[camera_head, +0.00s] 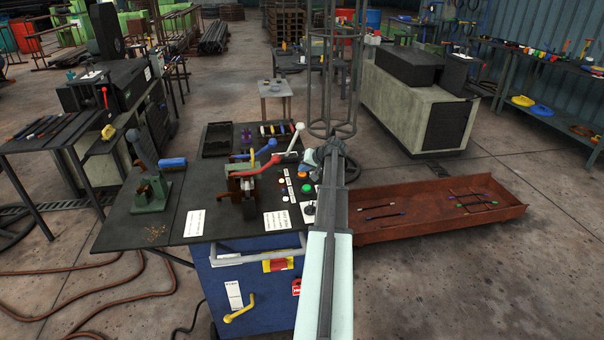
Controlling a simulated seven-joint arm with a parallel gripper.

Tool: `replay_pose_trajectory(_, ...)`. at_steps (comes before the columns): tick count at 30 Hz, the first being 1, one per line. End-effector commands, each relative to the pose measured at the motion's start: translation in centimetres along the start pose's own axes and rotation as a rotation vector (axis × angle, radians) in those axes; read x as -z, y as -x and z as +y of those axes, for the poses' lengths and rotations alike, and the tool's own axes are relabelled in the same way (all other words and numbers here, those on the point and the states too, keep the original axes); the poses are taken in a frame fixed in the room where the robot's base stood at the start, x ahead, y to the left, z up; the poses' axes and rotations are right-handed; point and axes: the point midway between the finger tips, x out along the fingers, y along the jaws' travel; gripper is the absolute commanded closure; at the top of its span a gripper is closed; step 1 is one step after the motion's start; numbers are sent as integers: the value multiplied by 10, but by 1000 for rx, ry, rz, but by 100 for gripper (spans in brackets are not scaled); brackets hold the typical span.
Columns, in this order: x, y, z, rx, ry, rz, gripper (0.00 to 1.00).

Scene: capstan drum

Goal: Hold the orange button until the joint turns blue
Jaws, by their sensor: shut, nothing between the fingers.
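A small orange button (303,175) sits on the dark bench top, right of the clamp fixture. A green button (306,188) is just in front of it. My gripper (311,167) is at the end of my arm, close above and right of the orange button. It is shut and holds nothing. The fingertips are small and partly hidden, so I cannot tell whether they touch the button. The clamp fixture (246,190) has a red handle and a blue handle. I cannot tell which part is the joint, and no part there has clearly turned blue.
White paper sheets (277,220) lie at the bench's front edge. A green vise-like tool (152,190) stands at the bench's left. A white-knobbed lever (299,128) rises behind the buttons. A rusty tray (440,228) with rods lies right of my arm. Dark machines stand behind.

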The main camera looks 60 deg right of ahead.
Motion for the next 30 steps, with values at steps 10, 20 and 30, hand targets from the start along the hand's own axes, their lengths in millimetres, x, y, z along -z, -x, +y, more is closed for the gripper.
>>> replay_pose_trajectory(10,8,11,-8,0,0,1,100)
replay_pose_trajectory(20,8,11,-8,0,0,0,100)
replay_pose_trajectory(30,17,22,-16,0,1,0,100)
